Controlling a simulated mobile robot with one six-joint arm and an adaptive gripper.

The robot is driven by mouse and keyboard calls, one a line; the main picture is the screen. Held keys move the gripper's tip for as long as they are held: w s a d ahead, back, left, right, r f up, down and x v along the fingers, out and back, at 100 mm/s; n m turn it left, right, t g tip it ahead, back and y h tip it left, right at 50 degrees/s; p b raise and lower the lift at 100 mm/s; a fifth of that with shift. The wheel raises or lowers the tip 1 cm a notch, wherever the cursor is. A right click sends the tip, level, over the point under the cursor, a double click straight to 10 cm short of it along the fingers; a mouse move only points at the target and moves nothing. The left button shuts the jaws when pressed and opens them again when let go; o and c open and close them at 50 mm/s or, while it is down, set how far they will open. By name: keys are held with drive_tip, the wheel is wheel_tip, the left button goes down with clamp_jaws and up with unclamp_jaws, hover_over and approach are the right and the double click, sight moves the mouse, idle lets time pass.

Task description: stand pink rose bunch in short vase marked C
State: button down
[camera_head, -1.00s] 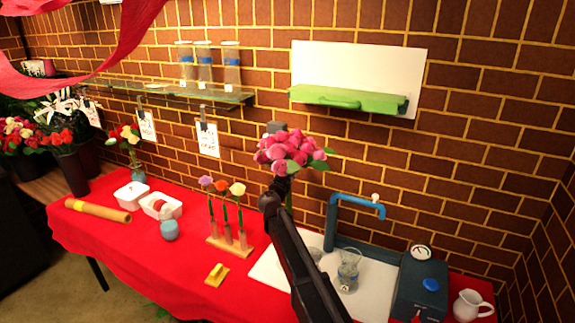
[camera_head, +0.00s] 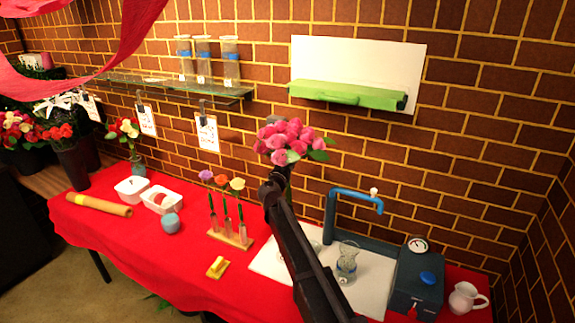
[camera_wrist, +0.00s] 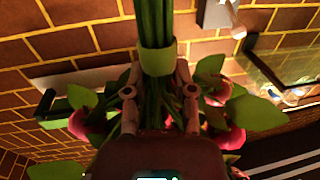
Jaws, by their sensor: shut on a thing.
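The pink rose bunch (camera_head: 290,140) is held up in front of the brick wall, blooms at the top, above the red table. My gripper (camera_wrist: 158,75) is shut on its green stems, by a light green band (camera_wrist: 158,58); stems, leaves and some pink blooms show around the fingers in the wrist view. In the head view my arm hides the lower stems. A short clear glass vase (camera_head: 347,265) stands on a white board near the blue tap, below and right of the bunch. Its small label is too small to read. Another glass piece (camera_head: 316,247) is partly hidden by my arm.
The blue tap (camera_head: 352,198) and a dark box with a dial (camera_head: 417,280) stand close beside the vase. A white jug (camera_head: 466,298) is at right. Left are a wooden stand (camera_head: 238,240) with single flowers and a glass shelf (camera_head: 170,88) with tall vases.

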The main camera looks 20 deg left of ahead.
drive_tip(key=shift+f+b, duration=9.9)
drive_tip(key=shift+f, duration=0.1)
drive_tip(key=shift+f+b, duration=0.65)
drive_tip(key=shift+c, duration=1.8)
unclamp_jaws()
drive_tip(key=shift+s, duration=0.15)
